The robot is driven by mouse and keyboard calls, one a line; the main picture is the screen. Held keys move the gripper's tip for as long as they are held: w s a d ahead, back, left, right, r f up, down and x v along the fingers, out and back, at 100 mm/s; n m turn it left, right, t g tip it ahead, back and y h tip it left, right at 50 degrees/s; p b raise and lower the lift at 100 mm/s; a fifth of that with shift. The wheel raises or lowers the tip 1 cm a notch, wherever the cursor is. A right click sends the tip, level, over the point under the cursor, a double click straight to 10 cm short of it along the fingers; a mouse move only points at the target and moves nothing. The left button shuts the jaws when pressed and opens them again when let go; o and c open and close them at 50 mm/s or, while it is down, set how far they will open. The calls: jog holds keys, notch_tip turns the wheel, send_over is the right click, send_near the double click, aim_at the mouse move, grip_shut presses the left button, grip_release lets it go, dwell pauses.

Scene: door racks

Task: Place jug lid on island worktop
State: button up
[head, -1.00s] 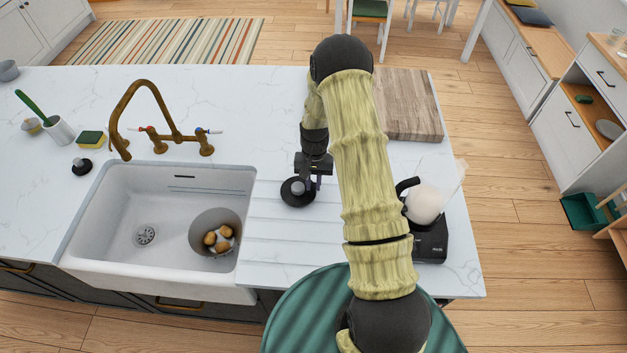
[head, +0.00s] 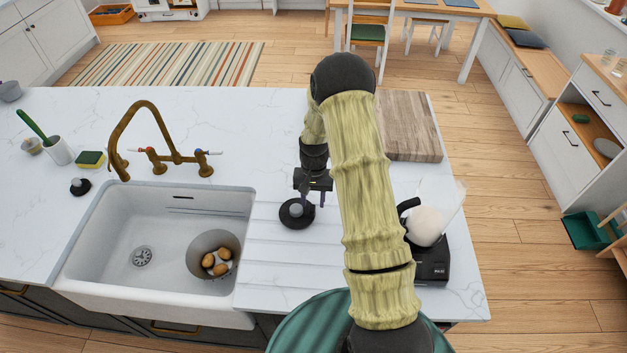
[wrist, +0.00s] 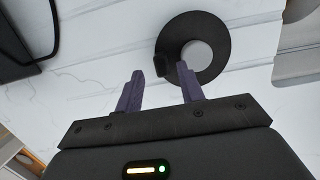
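The jug lid (head: 297,215), a flat black disc with a grey knob, lies on the ridged drainer part of the white worktop (head: 262,130), right of the sink. It also shows in the wrist view (wrist: 218,62), with a small dark tab at its edge. My gripper (head: 315,198) is just behind and right of the lid. In the wrist view my gripper (wrist: 160,71) has its purple fingers apart, with nothing held between them. One fingertip overlaps the lid's edge in that picture; I cannot tell whether they touch.
The sink (head: 130,225) holds a grey bowl with potatoes. A whitish jug (head: 428,225) stands on a black base (head: 432,265) at right. A wooden board (head: 410,125) lies behind. A smaller black knobbed disc (head: 80,187) lies left of the sink. The worktop behind the lid is clear.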

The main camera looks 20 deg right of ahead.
notch_tip(320, 180, up, 10)
jog(key=w+b, duration=0.1)
jog(key=b, duration=0.2)
jog(key=shift+w+d, duration=0.2)
jog(key=shift+d, duration=0.15)
jog(key=s+a+r+n+t, duration=0.2)
jog(key=s+r, duration=0.2)
jog(key=s, duration=0.5)
jog(key=s+a+r+n+t, duration=0.2)
jog(key=s+a+r, duration=0.1)
jog(key=s, duration=0.7)
jog(key=shift+s+a+r+n+h, duration=0.15)
jog(key=shift+r+n+h, duration=0.2)
jog(key=shift+r, duration=0.55)
jog(key=shift+b, duration=0.3)
